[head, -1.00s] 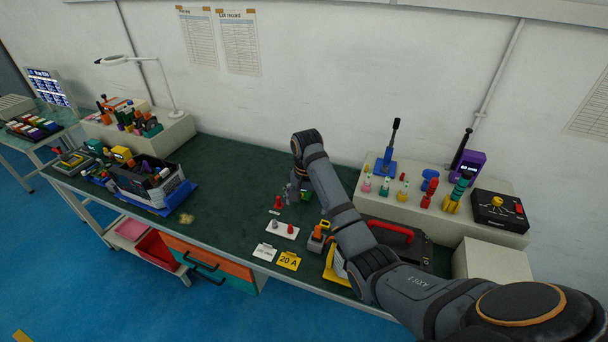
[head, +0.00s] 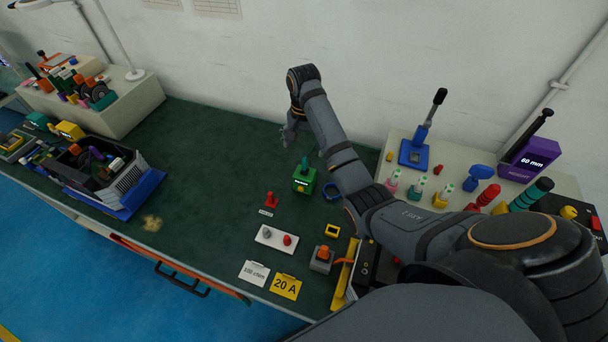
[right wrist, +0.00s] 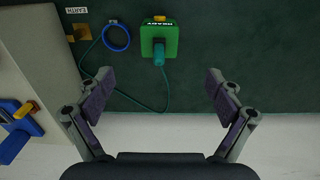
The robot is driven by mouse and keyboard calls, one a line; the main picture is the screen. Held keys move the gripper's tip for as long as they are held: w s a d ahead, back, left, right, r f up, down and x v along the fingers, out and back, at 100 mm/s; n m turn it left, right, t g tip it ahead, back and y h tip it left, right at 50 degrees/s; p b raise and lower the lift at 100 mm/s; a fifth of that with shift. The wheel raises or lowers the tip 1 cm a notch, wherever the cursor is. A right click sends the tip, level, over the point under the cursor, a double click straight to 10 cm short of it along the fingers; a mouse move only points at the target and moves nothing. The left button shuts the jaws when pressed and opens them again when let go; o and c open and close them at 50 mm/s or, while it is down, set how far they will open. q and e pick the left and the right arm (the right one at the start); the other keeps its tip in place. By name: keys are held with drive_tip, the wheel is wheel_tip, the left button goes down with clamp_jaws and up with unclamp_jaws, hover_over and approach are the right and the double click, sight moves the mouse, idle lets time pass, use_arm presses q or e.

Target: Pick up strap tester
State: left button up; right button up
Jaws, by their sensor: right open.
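The green box (head: 304,180) with a dark label and a teal plug or handle appears to be the strap tester. It stands on the green bench top, below and right of my right gripper (head: 289,132) in the head view. In the right wrist view the green box (right wrist: 159,42) lies ahead, between the lines of the fingers, with its teal end toward me. A thin cable runs near it to a blue ring (right wrist: 117,38). My right gripper (right wrist: 155,90) is open and empty, its fingers spread apart and not touching the box. My left gripper is not in view.
A beige shelf block (head: 400,150) with a blue press (head: 415,152) stands at the right. A red piece (head: 271,200), a white plate (head: 277,239) and a yellow 20 A card (head: 286,287) lie nearer the front edge. A grey bin (head: 125,178) sits left. Bench between is clear.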

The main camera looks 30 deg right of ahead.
sight(304, 158)
drive_tip(key=shift+f+b, duration=0.5)
drive_tip(key=shift+f, duration=0.1)
drive_tip(key=shift+w+d, duration=0.1)
drive_tip(key=shift+w, duration=0.1)
wheel_tip(304, 158, down, 3)
drive_tip(key=shift+w+d+r+b, duration=0.1)
drive_tip(key=shift+w+r+b, duration=0.05)
drive_tip(key=shift+b, duration=0.5)
drive_tip(key=shift+f+p, duration=0.3)
drive_tip(key=shift+f, duration=1.2)
drive_tip(key=f+p, duration=0.1)
drive_tip(key=f, duration=0.3)
drive_tip(key=shift+d, duration=0.2)
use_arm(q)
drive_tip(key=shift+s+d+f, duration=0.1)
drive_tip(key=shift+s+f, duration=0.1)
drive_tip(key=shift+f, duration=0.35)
use_arm(e)
drive_tip(key=shift+f, duration=0.45)
drive_tip(key=shift+c, duration=0.5)
